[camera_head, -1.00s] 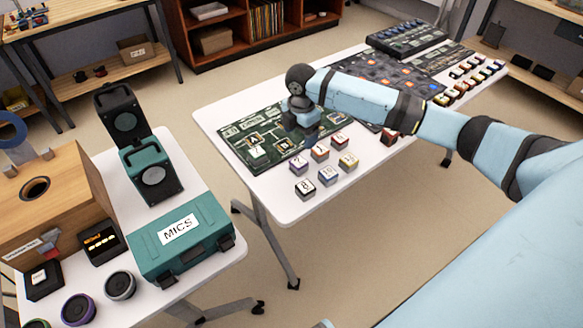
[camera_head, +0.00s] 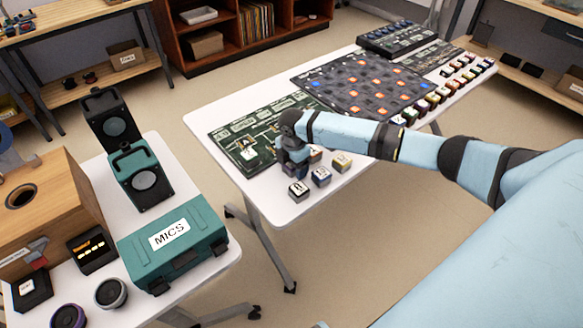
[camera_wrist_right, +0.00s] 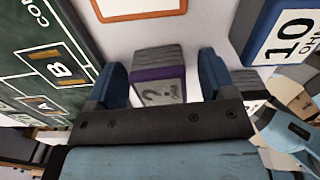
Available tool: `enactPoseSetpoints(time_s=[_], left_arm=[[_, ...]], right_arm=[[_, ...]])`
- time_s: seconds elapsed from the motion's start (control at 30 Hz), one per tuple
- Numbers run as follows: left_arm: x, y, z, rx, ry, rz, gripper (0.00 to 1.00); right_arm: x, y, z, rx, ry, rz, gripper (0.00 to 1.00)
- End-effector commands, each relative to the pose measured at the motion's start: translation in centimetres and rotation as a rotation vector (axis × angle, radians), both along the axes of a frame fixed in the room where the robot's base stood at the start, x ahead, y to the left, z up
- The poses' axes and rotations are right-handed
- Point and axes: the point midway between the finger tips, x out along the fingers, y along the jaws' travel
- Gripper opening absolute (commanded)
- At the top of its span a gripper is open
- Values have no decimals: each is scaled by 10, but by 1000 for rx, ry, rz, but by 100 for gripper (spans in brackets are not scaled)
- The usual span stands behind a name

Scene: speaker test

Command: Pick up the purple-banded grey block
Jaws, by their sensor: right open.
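The purple-banded grey block (camera_wrist_right: 158,88) stands on the white table, with ridged grey sides, a purple band and a pale label with dark marks. In the right wrist view it lies between the two blue fingers of my right gripper (camera_wrist_right: 160,68). The fingers are open, with a visible gap at least on the right side. In the head view my right gripper (camera_head: 293,166) points down at the table and hides the block. My left gripper is not in view.
Close by stand a blue-banded block (camera_head: 320,177), which also shows in the wrist view (camera_wrist_right: 285,35), a dark block (camera_head: 299,191), a yellow-banded block (camera_head: 341,162) and a partly hidden orange one (camera_head: 316,154). A green circuit board (camera_head: 236,137) lies to the left.

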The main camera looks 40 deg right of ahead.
Motion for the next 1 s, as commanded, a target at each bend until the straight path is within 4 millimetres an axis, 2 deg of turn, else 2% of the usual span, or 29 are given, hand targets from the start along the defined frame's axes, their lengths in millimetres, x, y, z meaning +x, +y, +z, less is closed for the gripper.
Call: enactPoseSetpoints(time_s=[0.13,0.17,0.37,0.4,0.77,0.87,1.0], left_arm=[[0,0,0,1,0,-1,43],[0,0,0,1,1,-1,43],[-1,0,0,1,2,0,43],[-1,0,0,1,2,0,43],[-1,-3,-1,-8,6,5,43],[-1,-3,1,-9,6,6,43],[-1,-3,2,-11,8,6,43]], right_arm=[[0,0,0,0,0,0,77],[0,0,0,0,0,0,72],[0,0,1,0,0,0,26],[0,0,1,0,0,0,22],[0,0,6,0,0,0,22],[0,0,14,0,-1,1,22],[1,0,39,1,-3,1,22]])
